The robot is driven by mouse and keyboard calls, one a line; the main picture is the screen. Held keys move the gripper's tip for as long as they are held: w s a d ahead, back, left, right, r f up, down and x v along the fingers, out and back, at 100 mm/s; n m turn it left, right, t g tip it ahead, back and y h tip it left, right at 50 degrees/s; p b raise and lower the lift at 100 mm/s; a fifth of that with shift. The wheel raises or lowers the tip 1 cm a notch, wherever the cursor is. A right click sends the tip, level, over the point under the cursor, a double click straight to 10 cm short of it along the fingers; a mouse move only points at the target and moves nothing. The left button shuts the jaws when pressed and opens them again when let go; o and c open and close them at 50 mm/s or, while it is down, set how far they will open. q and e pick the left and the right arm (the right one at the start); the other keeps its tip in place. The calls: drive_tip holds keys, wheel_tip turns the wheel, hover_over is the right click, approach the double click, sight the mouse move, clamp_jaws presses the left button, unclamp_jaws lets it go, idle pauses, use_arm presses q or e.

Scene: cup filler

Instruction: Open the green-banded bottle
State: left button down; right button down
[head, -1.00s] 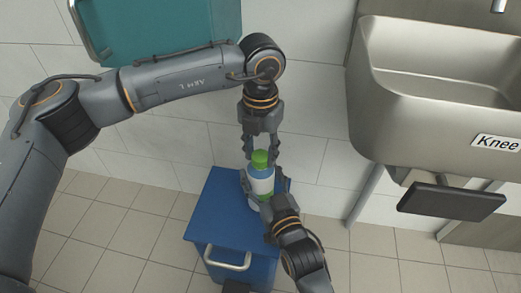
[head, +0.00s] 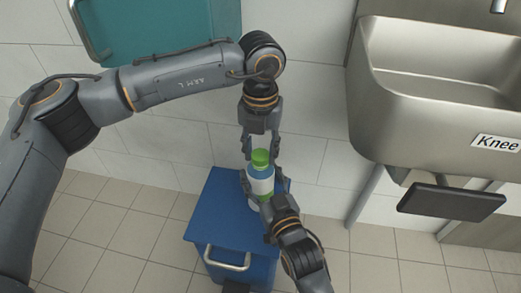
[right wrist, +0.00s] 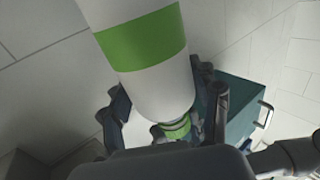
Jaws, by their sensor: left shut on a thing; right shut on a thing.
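The green-banded bottle (head: 261,183) stands upright above the blue cabinet top in the head view, with its green cap (head: 260,158) on top. My left gripper (head: 260,154) points down from above and is shut on the cap, a finger on either side. My right gripper (head: 263,188) comes from the lower right and is shut around the bottle's body. In the right wrist view the white bottle (right wrist: 165,85) with its wide green band fills the upper middle, between my fingers. The cap (right wrist: 176,130) shows beyond it, partly hidden by the gripper.
The blue cabinet (head: 215,222) with a metal handle is below the bottle. A steel sink (head: 430,105) with a dark knee panel (head: 452,202) is at the right. A teal panel (head: 165,28) is at the upper left. Tiled floor is clear at lower right.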

sight(260, 154)
use_arm(q)
drive_tip(key=shift+r, duration=0.9)
drive_tip(key=shift+r, duration=2.05)
use_arm(e)
drive_tip(key=shift+c, duration=1.3)
unclamp_jaws()
